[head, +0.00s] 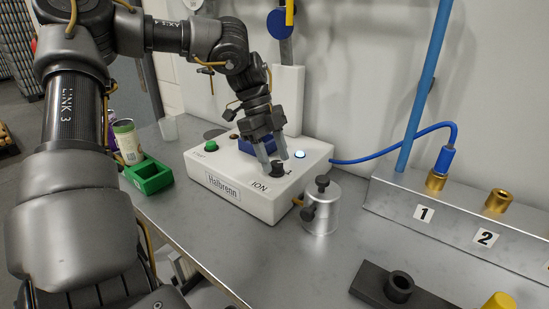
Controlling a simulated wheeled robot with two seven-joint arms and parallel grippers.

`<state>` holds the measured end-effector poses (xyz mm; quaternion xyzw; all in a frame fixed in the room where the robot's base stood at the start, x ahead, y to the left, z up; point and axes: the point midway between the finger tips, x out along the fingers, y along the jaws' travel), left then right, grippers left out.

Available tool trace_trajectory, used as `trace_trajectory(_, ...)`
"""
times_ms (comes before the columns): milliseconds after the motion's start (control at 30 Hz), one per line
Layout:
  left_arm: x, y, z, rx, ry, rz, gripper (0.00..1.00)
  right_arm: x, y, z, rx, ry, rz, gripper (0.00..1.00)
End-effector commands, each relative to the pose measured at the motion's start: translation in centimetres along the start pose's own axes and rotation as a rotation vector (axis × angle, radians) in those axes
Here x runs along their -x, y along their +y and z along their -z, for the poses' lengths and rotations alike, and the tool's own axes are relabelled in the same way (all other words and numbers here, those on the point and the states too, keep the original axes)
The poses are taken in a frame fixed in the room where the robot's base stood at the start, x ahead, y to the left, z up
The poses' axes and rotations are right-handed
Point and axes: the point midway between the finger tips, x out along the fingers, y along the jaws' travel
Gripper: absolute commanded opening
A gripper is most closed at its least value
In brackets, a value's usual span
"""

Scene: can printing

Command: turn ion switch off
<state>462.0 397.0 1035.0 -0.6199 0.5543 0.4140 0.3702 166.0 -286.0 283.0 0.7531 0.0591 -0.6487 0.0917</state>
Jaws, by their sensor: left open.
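The ion switch is a black knob (277,168) above the "ION" label on top of a white box (238,193) marked "Halbrenn". My left gripper (273,158) reaches down over the box, its two grey fingers open just above and beside the knob. Whether a finger touches the knob is hard to tell. The knob's exact pointing direction is partly hidden by the fingers. A white lamp (299,154) glows on the box to the right of the gripper. A green button (211,145) sits on the box's left side. My right gripper is not in view.
A metal cylinder (321,211) with black knobs stands right of the box. A metal rack (460,222) with brass fittings and a blue hose (398,155) is at right. The front table middle is clear.

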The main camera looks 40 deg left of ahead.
Motion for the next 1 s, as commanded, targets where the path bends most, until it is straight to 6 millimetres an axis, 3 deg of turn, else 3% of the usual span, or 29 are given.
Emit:
trace_trajectory(367,-0.67,0.02,-0.01,0.000,0.000,0.000,0.50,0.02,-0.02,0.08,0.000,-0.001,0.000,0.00)
trace_trajectory(700,-0.65,0.02,-0.01,0.000,0.000,0.000,0.07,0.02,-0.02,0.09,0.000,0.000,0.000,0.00)
trace_trajectory(1000,-0.72,0.04,-0.05,0.031,0.001,0.014,0.06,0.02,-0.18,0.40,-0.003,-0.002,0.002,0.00)
